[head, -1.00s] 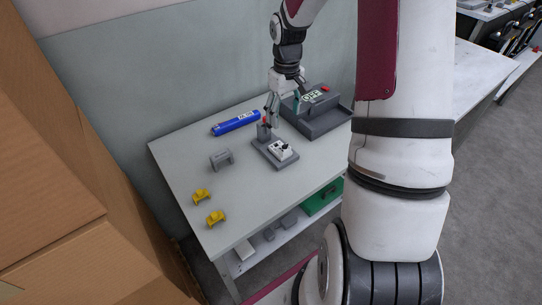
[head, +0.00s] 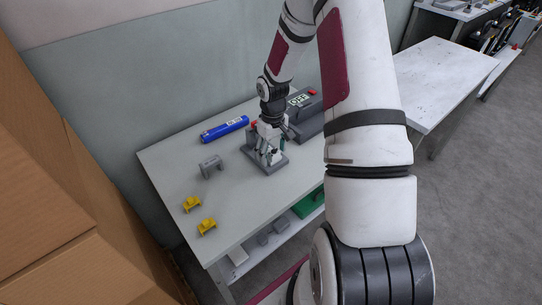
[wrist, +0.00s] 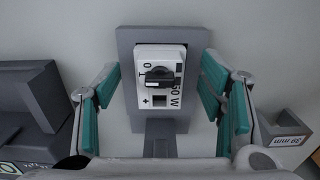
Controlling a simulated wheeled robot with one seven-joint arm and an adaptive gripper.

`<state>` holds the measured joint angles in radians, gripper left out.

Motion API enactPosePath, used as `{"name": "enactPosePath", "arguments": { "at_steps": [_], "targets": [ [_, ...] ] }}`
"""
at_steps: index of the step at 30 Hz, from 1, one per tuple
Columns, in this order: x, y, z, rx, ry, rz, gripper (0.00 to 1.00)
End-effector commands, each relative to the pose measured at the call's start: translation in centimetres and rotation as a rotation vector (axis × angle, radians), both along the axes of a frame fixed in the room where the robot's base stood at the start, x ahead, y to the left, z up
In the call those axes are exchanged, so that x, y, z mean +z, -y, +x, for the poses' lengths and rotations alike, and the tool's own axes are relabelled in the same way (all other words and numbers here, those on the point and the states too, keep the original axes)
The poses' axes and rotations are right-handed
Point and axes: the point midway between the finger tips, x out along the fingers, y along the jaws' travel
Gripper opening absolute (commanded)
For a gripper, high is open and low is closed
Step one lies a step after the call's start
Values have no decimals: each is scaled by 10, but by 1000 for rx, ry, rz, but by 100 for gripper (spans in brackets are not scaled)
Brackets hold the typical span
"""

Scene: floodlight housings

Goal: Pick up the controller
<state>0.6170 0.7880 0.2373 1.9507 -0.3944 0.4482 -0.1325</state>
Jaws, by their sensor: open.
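The controller (wrist: 166,118) is a small white box with a black knob and printed marks. It sits in a grey holder (wrist: 126,45) with a raised rim, seen from above in the wrist view. In the head view the holder (head: 281,166) is on the table and my gripper hides most of the controller. My gripper (wrist: 160,72) is open, its teal-padded fingers on the left and right of the controller and holder with gaps visible. It also shows in the head view (head: 268,157), pointing down over the holder.
On the table (head: 235,215), a grey housing labelled OFF (head: 310,121) stands close behind right. A blue cylinder (head: 225,129) lies behind left. A grey bracket (head: 211,166) and two yellow pieces (head: 192,204) are at the left. The table front is clear.

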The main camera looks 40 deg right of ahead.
Motion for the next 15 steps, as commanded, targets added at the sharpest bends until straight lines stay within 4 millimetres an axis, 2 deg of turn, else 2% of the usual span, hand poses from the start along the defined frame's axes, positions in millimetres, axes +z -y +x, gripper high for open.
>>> {"name": "enactPosePath", "arguments": {
  "at_steps": [9, 15],
  "targets": [
    [-6, 0, 0, 0, 1, -1, 63],
    [-6, 0, 0, 0, 1, -1, 18]
  ]
}}
